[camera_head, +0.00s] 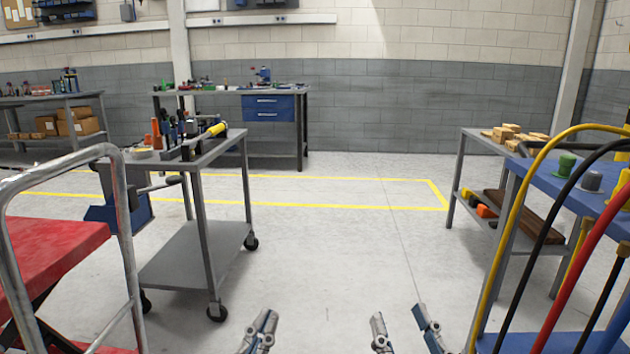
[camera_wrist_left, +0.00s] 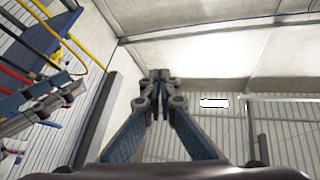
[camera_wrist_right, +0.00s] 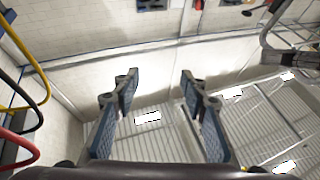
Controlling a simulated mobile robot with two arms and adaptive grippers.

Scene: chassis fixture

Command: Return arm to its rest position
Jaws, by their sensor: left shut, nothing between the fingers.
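My left gripper (camera_head: 267,318) is at the bottom of the head view, left of the middle. Its fingers are together and empty, and the left wrist view shows the fingertips (camera_wrist_left: 160,76) meeting. My right gripper (camera_head: 399,314) is at the bottom of the head view, right of the middle. Its fingers are spread, and the right wrist view shows an empty gap between the fingertips (camera_wrist_right: 157,80). Both grippers point up, with the wall and ceiling behind them in the wrist views. Neither touches anything that I can see.
A grey wheeled cart (camera_head: 186,252) with tools on top stands ahead on the left. A red lift table (camera_head: 50,262) with a metal handle (camera_head: 125,200) is at far left. A blue rack (camera_head: 575,190) with yellow, black and red hoses stands close on the right. The floor between is clear.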

